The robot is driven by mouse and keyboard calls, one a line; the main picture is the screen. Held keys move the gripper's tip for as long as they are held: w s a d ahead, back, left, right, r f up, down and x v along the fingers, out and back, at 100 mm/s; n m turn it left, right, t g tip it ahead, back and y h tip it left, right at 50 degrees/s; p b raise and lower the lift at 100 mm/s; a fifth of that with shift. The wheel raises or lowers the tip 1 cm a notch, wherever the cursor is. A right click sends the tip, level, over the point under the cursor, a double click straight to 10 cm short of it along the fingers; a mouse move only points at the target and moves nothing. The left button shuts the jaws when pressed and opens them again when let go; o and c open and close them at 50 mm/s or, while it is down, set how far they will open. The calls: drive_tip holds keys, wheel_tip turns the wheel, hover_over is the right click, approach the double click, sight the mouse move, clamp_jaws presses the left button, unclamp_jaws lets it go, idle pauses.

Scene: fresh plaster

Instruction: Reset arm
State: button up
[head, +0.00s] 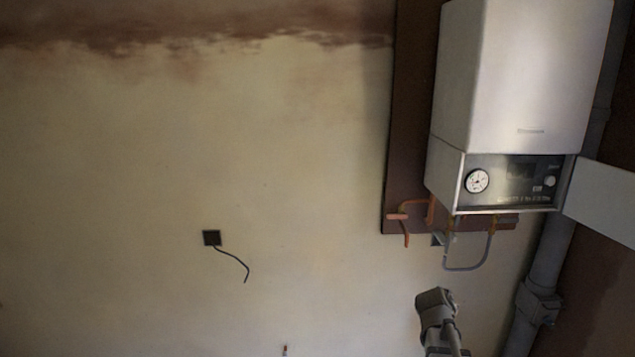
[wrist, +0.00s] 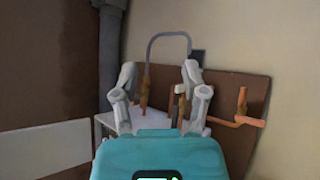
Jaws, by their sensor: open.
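My gripper (wrist: 160,74) shows in the wrist view with its two grey fingers spread apart and nothing between them. Behind the fingers are copper pipes (wrist: 240,112) and a bent grey pipe (wrist: 168,36); I cannot tell how far off they are. In the head view a part of my arm rises at the bottom right, below the boiler (head: 518,75). The fingers cannot be made out there.
The white boiler hangs on a brown board (head: 408,120), its flap (head: 605,200) open at right. Copper pipes (head: 407,217) and a grey pipe loop (head: 468,268) hang below. A thick vertical pipe (head: 548,265) stands at right. The left wall has a black socket (head: 211,238) with a loose cable.

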drive_tip(key=s+a+f+n+g+y+b, duration=0.1)
drive_tip(key=s+a+f+n+g+y, duration=0.2)
drive_tip(key=s+a, duration=0.6)
drive_tip(key=s+a+f+n+g+y+b, duration=0.1)
drive_tip(key=s+a+f+n+g+y, duration=0.2)
drive_tip(key=s+a+f, duration=0.4)
drive_tip(key=s+a+g+y, duration=0.1)
drive_tip(key=s+a+g, duration=0.1)
drive_tip(key=s+a, duration=0.1)
drive_tip(key=shift+a+f+b, duration=0.35)
drive_tip(key=shift+f+b, duration=0.05)
drive_tip(key=shift+s, duration=0.2)
